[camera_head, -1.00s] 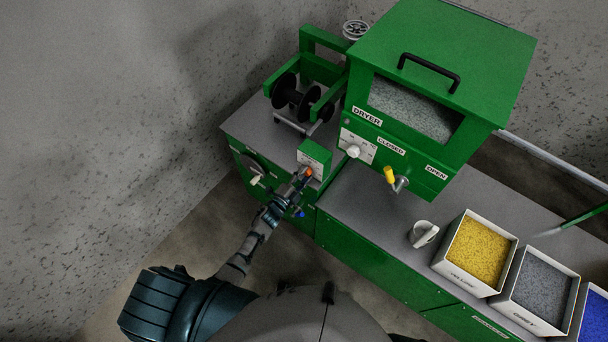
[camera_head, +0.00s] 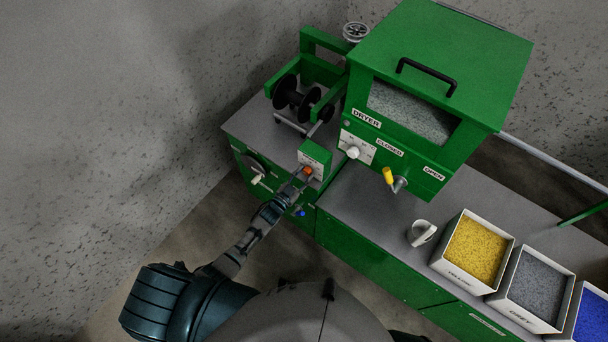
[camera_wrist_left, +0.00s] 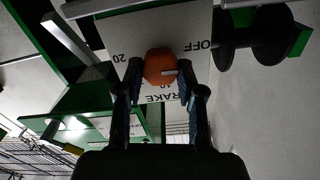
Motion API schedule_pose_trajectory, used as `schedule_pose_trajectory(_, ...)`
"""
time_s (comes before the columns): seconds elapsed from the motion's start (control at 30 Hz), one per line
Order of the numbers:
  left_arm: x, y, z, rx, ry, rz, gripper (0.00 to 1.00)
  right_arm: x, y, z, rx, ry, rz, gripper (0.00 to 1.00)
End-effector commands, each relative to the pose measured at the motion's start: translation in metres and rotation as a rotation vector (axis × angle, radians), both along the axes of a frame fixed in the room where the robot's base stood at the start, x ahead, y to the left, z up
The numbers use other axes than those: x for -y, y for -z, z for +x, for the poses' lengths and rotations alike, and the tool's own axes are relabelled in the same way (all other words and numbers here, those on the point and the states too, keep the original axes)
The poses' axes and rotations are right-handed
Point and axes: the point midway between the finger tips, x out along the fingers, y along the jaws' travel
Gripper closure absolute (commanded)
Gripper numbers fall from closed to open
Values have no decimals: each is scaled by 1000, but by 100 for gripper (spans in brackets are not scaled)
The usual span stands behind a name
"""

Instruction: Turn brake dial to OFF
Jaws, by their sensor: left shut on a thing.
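The brake dial is an orange knob (camera_wrist_left: 160,66) on a white panel marked BRAKE, 20 and OFF in the left wrist view. In the head view the orange dial (camera_head: 307,171) is on the front of a small green box (camera_head: 315,152). My left gripper (camera_head: 300,178) reaches it from below left. In the left wrist view its two fingers (camera_wrist_left: 160,82) stand on either side of the knob and are shut on it. A pale pointer mark on the knob points right in that view, below the OFF label. My right gripper is not in view.
A spool holder with black spools (camera_head: 298,98) stands behind the box. The green dryer (camera_head: 440,60) with its white dial (camera_head: 353,152) and yellow handle (camera_head: 388,176) is to the right. A white mug (camera_head: 421,232) and bins (camera_head: 473,250) of pellets stand on the grey counter.

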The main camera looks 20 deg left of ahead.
Motion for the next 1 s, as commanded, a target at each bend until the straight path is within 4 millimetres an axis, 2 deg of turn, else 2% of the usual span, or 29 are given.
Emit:
schedule_pose_trajectory(0.03,-1,8,-3,-27,-2,-22,97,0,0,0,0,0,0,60)
schedule_pose_trajectory(0.4,-1,8,-4,-84,-1,-177,97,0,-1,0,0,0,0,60)
schedule_pose_trajectory(0.97,0,10,-5,-97,-1,-205,97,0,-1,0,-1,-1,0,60)
schedule_pose_trajectory(1.0,0,10,-5,-97,-1,-205,57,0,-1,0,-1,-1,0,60)
